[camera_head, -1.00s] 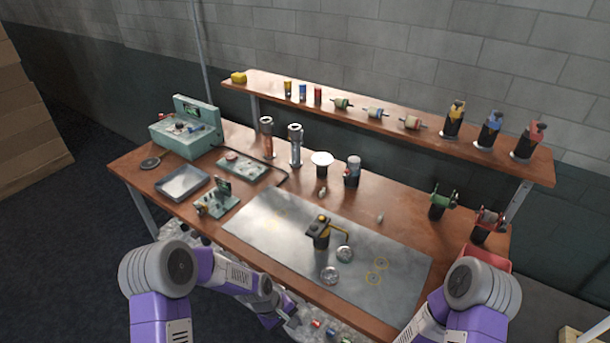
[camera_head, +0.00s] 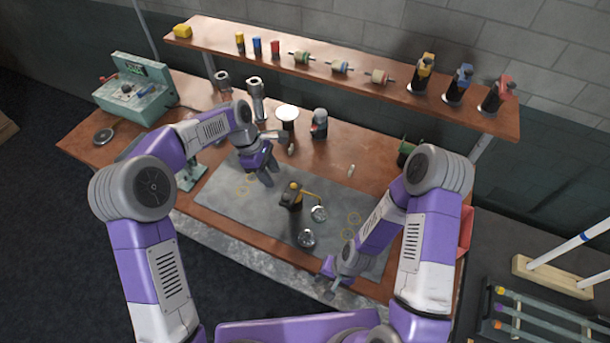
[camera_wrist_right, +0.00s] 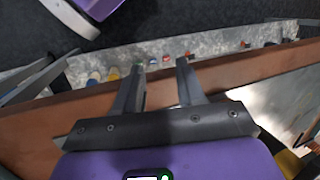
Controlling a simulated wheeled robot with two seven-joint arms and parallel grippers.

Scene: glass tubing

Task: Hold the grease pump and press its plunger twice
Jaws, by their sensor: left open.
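The grease pump (camera_head: 291,199), a black body with a yellow top and a thin yellow spout pointing right, stands upright on the grey mat (camera_head: 228,205) in the head view. My left gripper (camera_head: 260,176) is open and empty above the mat, to the left of the pump and apart from it. My right gripper (camera_head: 326,284) is low at the mat's front edge, right of and nearer than the pump. The right wrist view shows this gripper (camera_wrist_right: 160,70) with its fingers apart and nothing between them.
A shelf (camera_head: 210,38) with several coloured parts runs along the back. A white-topped black stand (camera_head: 287,116) is behind the mat. Yellow rings mark the mat.

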